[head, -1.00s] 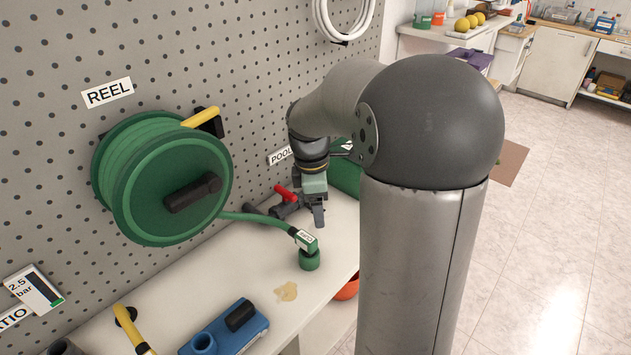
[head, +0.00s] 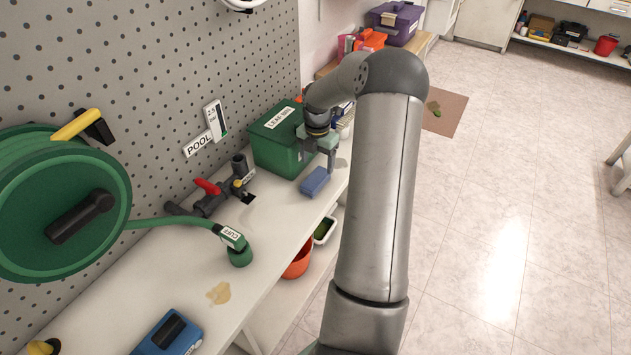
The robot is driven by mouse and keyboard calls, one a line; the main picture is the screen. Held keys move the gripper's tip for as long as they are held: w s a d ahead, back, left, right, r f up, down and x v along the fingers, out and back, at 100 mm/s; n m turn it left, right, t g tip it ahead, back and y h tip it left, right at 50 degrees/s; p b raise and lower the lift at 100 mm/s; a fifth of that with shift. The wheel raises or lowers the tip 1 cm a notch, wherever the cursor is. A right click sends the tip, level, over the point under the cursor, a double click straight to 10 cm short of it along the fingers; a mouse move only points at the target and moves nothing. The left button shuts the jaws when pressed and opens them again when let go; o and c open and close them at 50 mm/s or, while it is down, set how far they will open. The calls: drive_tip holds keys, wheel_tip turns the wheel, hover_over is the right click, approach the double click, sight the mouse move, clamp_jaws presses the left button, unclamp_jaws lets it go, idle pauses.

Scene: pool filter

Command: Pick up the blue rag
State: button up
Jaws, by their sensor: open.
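The blue rag (head: 315,182) appears as a small, flat, block-like blue piece on the white bench, just in front of the green leaf bin. My gripper (head: 319,161) is open and points down just above and behind the rag in the picture. I see no part of the rag held between the fingers. The gap between fingertips and rag is too small to judge.
The green leaf bin (head: 284,138) stands close to the left of my gripper. A grey pipe with a red-handled valve (head: 207,187) and a green hose cuff (head: 238,250) are further left. A blue device (head: 168,336) sits at the near end. A stain (head: 219,293) marks the bench.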

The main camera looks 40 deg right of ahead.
sight(316, 178)
drive_tip(key=f, duration=0.5)
drive_tip(key=f+p, duration=0.1)
drive_tip(key=f, duration=0.1)
drive_tip(key=shift+a+f, duration=0.15)
drive_tip(key=shift+a, duration=0.1)
drive_tip(key=shift+c, duration=0.3)
drive_tip(key=c, duration=1)
